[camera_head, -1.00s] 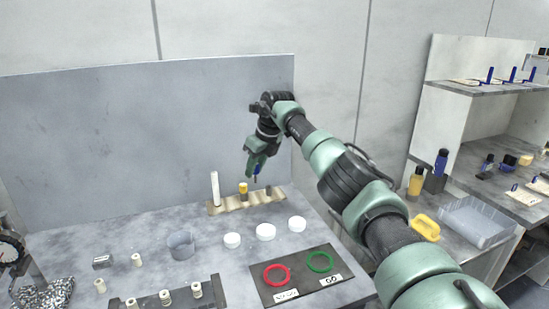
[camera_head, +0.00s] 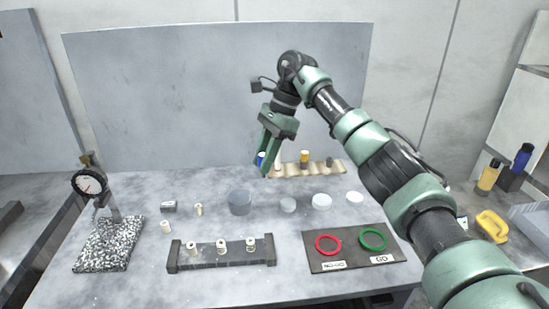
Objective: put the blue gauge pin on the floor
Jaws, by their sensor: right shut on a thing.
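My right gripper (camera_head: 266,163) is shut on the blue gauge pin (camera_head: 261,158), of which only a small blue part shows between the fingers. They are in front of the backboard, at the left end of the pale wavy rack (camera_head: 318,170). How high they are above the table is hard to tell. The rack holds a yellow-topped pin (camera_head: 304,156), a short grey pin (camera_head: 330,161) and a white pin (camera_head: 278,163) partly covered by the gripper. My left gripper is not in view. The floor's open area is not clearly seen.
The table carries a dial gauge on a speckled base (camera_head: 108,243), a grey cup (camera_head: 240,203), white discs (camera_head: 321,201), a dark rack (camera_head: 222,256) with small spools and a dark mat (camera_head: 340,258) with red and green rings. A shelf stands at right.

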